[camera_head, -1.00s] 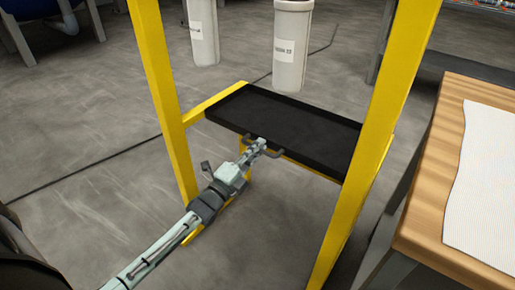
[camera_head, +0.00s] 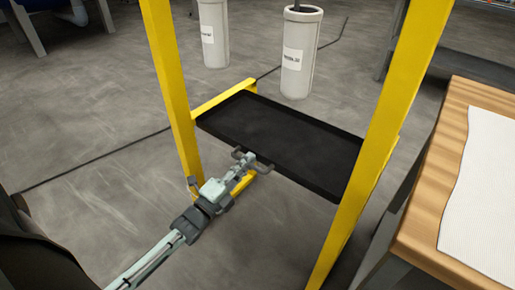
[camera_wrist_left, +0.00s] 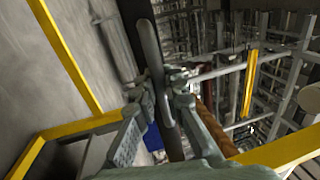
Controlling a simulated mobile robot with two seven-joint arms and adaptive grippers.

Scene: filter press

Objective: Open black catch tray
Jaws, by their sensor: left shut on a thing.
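The black catch tray (camera_head: 290,128) is a shallow dark pan lying level, low between the yellow posts of the stand. Its front edge sticks out towards me past the left post. A grey bar handle (camera_head: 265,166) is on its front side. My left gripper (camera_head: 244,160) reaches in from the lower left and is shut on this handle. In the left wrist view the dark handle bar (camera_wrist_left: 149,48) runs between the two fingers (camera_wrist_left: 165,98). The fingers hide part of the handle. My right gripper is not in view.
The yellow stand (camera_head: 172,90) frames the tray on both sides. Two white cylinders (camera_head: 300,55) stand behind it. A wooden table (camera_head: 440,170) with a white sheet (camera_head: 480,190) is at the right. The grey floor in front of the tray is clear.

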